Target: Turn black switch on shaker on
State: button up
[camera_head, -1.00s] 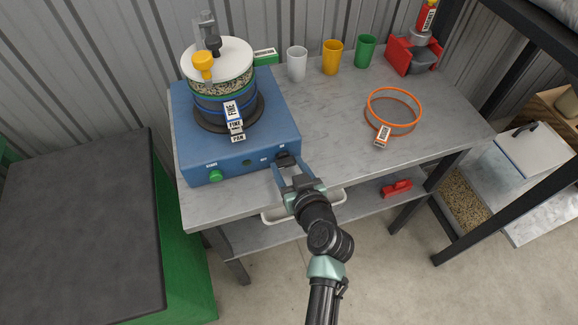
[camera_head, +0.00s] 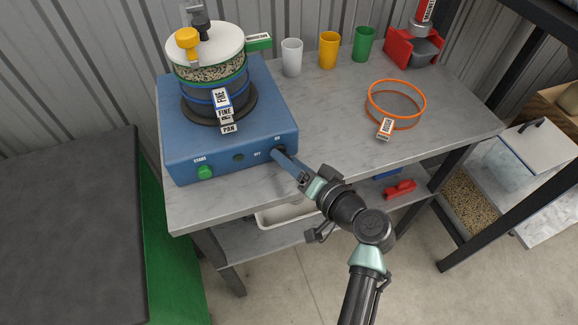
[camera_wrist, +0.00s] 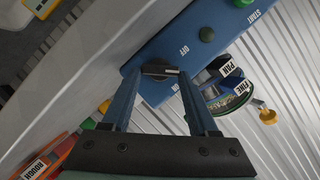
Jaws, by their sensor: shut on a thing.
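The blue shaker (camera_head: 215,150) stands on the left of the grey table and carries a sieve stack (camera_head: 215,85). The black switch (camera_wrist: 158,68) is on its front face, near the right corner. In the wrist view its white mark points right, and OFF shows on the panel beyond it. My gripper (camera_wrist: 156,74) has one blue finger on each side of the switch and is shut on it. In the head view my gripper (camera_head: 277,153) reaches the panel beside the OFF and ON labels and hides most of the switch.
A green button (camera_head: 205,172) marked START is on the panel's left. An orange sieve ring (camera_head: 397,124) lies on the table to the right. White (camera_head: 292,57), yellow (camera_head: 329,50) and green (camera_head: 364,44) cups stand at the back. The tabletop between them is clear.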

jog(key=m+b, duration=0.1)
jog(key=m+y+b, duration=0.1)
jog(key=shift+d+f+m+y, duration=0.15)
jog(key=shift+f+m+y, duration=0.15)
jog(key=shift+f+m, duration=0.1)
jog(key=shift+f+m+t+y+b, duration=0.1)
jog(key=shift+m+t+y+b, duration=0.45)
jog(key=shift+m+b, duration=0.65)
jog(key=shift+m, duration=0.4)
jog(key=o, duration=1.4)
jog(key=shift+f, duration=0.1)
